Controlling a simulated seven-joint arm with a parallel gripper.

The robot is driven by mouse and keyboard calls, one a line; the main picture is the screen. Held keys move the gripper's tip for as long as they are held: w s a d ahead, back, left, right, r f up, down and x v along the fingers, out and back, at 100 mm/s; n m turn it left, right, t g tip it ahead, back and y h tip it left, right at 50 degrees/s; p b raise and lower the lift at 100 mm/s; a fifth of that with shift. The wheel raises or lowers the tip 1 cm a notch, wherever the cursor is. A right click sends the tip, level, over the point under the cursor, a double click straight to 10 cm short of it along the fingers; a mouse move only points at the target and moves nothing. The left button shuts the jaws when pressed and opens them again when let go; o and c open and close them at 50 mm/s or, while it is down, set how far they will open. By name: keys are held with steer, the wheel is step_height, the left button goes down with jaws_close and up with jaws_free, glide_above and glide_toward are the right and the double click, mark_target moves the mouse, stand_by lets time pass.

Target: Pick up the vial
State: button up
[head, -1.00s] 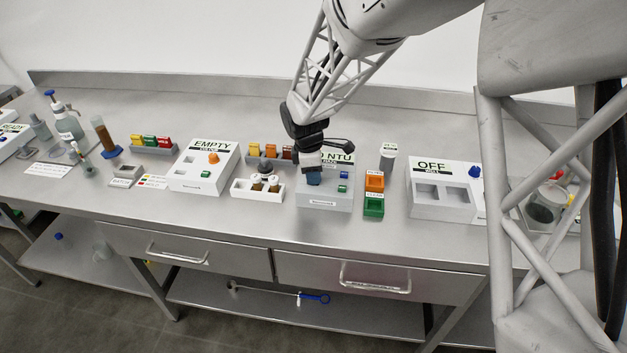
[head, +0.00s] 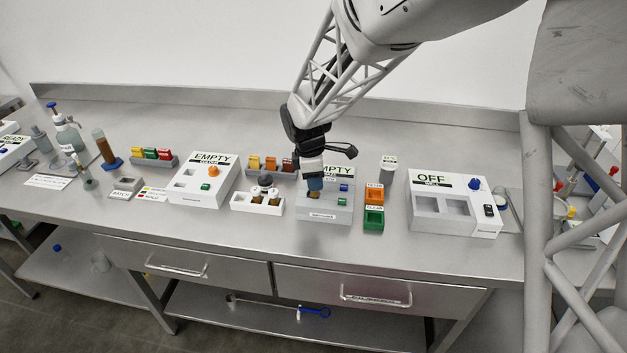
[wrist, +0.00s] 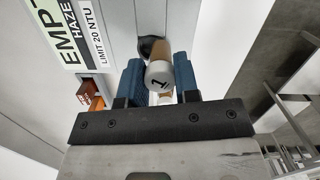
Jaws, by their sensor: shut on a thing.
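My gripper (head: 314,184) is above the left part of the haze meter (head: 340,214), whose display now reads EMPTY. In the wrist view its two blue fingers (wrist: 158,80) are closed on a vial (wrist: 160,68). The vial has a white cap marked 1 and brown contents. A dark round well (wrist: 147,44) in the meter shows just beyond the vial. The vial's lower end appears clear of the well or only at its mouth; I cannot tell exactly. In the head view the fingers hide most of the vial.
A white rack (head: 243,206) with brown vials stands left of the meter. Orange (head: 374,190) and green (head: 374,224) bins stand right of it, before a grey cup (head: 388,168). The colour meter (head: 190,190) and the OFF well unit (head: 428,226) stand farther out.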

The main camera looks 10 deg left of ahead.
steer(key=s+d+r, duration=0.1)
steer(key=s+d, duration=0.5)
steer(key=s, duration=0.7)
steer(key=shift+r, duration=0.15)
steer(key=shift+s, duration=0.1)
steer(key=shift+d, duration=0.1)
stand_by(0.4)
steer(key=w+d+m, duration=0.1)
steer(key=w+d, duration=0.1)
steer(key=d, duration=0.4)
steer(key=w+d+f+m, duration=0.1)
steer(key=w+d+m, duration=0.1)
steer(key=d, duration=0.5)
steer(key=shift+w+f, duration=0.25)
steer(key=shift+w, duration=0.25)
glide_toward(374, 194)
steer(key=shift+s+d, duration=0.7)
steer(key=shift+s, duration=0.05)
steer(key=shift+f, duration=0.1)
steer(key=shift+f, duration=1.65)
steer(key=shift+f, duration=0.1)
